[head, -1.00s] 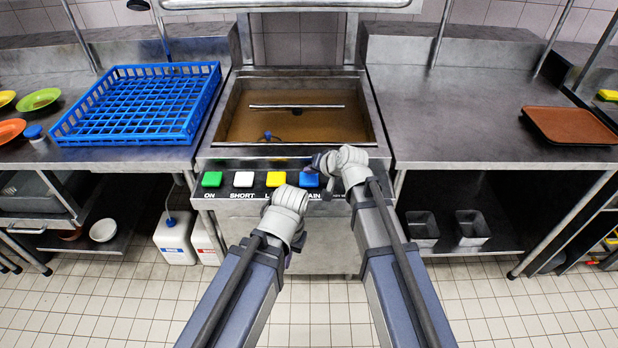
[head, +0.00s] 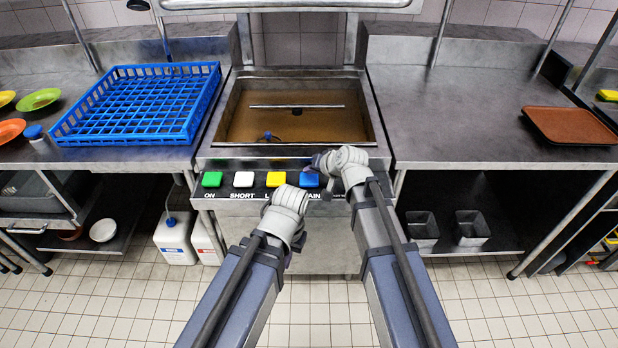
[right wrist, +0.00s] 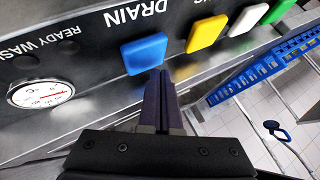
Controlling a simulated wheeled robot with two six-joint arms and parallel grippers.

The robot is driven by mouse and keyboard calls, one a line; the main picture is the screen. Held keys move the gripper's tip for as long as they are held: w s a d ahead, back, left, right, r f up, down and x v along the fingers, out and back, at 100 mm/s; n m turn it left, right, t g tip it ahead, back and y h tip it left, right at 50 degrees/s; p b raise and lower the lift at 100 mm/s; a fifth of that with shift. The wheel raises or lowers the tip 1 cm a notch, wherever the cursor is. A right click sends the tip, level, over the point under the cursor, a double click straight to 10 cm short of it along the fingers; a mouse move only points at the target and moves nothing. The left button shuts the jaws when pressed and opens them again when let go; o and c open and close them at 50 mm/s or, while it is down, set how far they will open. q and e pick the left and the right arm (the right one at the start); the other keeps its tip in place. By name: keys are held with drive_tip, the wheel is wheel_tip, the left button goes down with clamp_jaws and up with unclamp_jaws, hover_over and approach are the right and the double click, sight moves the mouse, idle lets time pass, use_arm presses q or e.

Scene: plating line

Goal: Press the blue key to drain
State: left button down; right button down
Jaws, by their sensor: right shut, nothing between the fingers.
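The blue key (head: 309,181) is the rightmost of the coloured keys on the machine's front panel. It shows large under the word DRAIN in the right wrist view (right wrist: 144,54). My right gripper (head: 322,163) is at the blue key's upper right in the head view. In the right wrist view its dark fingers (right wrist: 160,76) are shut with nothing between them, their tips at the key's near edge. I cannot tell whether they touch it. The wash tank (head: 240,130) holds brownish water. My left arm's wrist shows before the panel; its gripper is hidden.
Green (head: 212,180), white (head: 244,180) and yellow (head: 276,180) keys sit left of the blue one. A round gauge (right wrist: 40,93) is beside it. A blue rack (head: 190,137) stands on the left counter, and a brown tray (head: 570,125) on the mostly clear right counter.

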sight(311, 180)
drive_tip(key=shift+f, duration=0.1)
drive_tip(key=shift+f+b, duration=0.3)
drive_tip(key=shift+b, duration=0.1)
drive_tip(key=shift+f+b, duration=0.55)
drive_tip(key=shift+b, duration=0.05)
idle(0.7)
idle(0.4)
drive_tip(key=shift+r+p, duration=1)
drive_tip(key=shift+r, duration=0.1)
wheel_tip(311, 180, up, 5)
drive_tip(key=p, duration=0.5)
